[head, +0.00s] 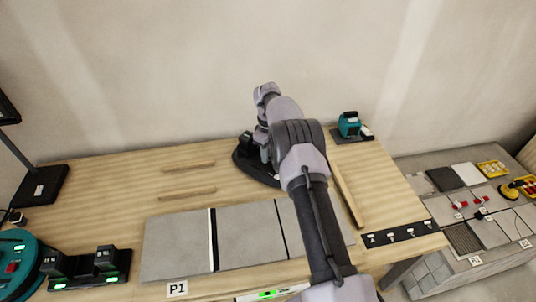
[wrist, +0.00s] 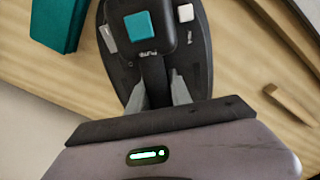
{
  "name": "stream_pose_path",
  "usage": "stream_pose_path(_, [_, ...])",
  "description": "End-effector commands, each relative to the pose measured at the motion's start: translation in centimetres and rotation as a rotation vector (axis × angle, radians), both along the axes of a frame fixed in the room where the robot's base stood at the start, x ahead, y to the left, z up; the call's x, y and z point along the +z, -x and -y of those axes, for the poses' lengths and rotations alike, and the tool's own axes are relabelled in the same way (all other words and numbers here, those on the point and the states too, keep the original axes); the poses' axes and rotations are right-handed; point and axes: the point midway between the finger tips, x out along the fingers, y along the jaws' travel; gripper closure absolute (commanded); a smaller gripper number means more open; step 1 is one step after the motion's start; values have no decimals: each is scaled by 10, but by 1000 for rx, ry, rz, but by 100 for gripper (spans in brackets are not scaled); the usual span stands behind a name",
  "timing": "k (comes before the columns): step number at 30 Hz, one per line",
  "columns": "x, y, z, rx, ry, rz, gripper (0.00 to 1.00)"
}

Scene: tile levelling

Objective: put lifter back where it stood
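The lifter (head: 246,165) is a black device with an oval base pad, at the back of the wooden table near the wall. In the wrist view the lifter (wrist: 128,75) shows a teal square, a small white switch and a dark handle running between my fingers. My gripper (head: 262,150) is over it, partly hidden by my own arm in the head view. In the wrist view my gripper (wrist: 160,92) has its two grey fingers on either side of the handle, seemingly closed against it. The pad looks to be at table level; I cannot tell whether it bears on the wood.
Grey tiles (head: 178,245) lie in a row at the front, labelled P1. Two thin wooden strips (head: 188,166) lie behind them. A teal device (head: 349,124) stands at the back right. A dark charger (head: 85,266) sits front left. A side bench (head: 480,250) holds tiles.

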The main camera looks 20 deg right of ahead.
Motion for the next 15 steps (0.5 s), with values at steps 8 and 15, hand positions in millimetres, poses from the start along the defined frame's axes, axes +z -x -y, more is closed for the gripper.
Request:
stream_pose_path(8, [0, 0, 0, 0, 0, -1, 53])
stream_pose_path(15, [19, 0, 0, 0, 1, -1, 53])
